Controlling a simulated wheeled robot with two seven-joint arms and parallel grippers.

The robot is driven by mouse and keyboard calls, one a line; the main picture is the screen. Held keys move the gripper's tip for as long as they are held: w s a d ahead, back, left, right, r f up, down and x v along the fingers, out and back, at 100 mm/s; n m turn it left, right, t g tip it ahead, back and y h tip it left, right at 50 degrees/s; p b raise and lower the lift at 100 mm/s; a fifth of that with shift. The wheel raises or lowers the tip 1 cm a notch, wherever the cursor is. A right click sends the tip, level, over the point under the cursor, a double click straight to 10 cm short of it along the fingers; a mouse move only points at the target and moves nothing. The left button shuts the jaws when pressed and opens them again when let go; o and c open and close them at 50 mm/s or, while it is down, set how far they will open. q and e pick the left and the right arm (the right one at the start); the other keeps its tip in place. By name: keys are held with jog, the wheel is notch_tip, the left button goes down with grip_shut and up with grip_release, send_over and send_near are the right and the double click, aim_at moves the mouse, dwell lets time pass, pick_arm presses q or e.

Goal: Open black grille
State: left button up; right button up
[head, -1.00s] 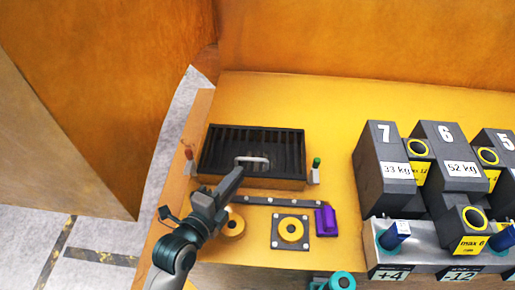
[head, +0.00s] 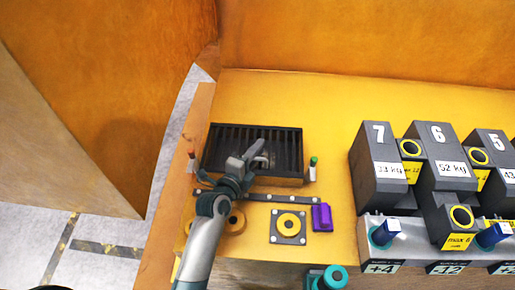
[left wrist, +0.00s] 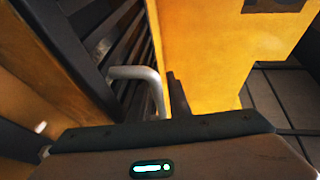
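The black grille (head: 218,146), a dark slatted panel in a frame, lies on the yellow worktop and looks closed. Its pale bar handle shows in the left wrist view (left wrist: 137,73), standing out from the slats. My left gripper (head: 258,150) is over the middle of the grille, at the handle, and hides most of the handle in the head view. I cannot tell whether its fingers touch the handle or how far apart they are.
A red-tipped post (head: 191,158) and a green-tipped post (head: 313,169) flank the grille. In front are a yellow ring on a plate (head: 289,226) and a purple block (head: 321,217). Heavy grey numbered castings (head: 376,181) stand at right. The worktop behind the grille is clear.

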pick_arm(q)
jog(key=shift+c, duration=0.7)
grip_shut()
jog(key=shift+r, duration=0.15)
jog(key=shift+w+r+g+y, duration=0.15)
jog(key=shift+w+r+g, duration=0.15)
jog(key=shift+r+g, duration=0.25)
jog(key=shift+w+r+g+y, duration=0.15)
jog(key=shift+w+r+g, duration=0.1)
jog(key=shift+r+g, duration=0.3)
jog(key=shift+w+r+n+g, duration=0.25)
jog(key=shift+w+r+g, duration=0.2)
jog(key=shift+r, duration=0.2)
jog(key=shift+w+r+n+g, duration=0.3)
jog(key=shift+r+g, duration=0.15)
jog(key=shift+r, duration=0.15)
jog(key=shift+w+r, duration=0.95)
jog(key=shift+r, duration=0.05)
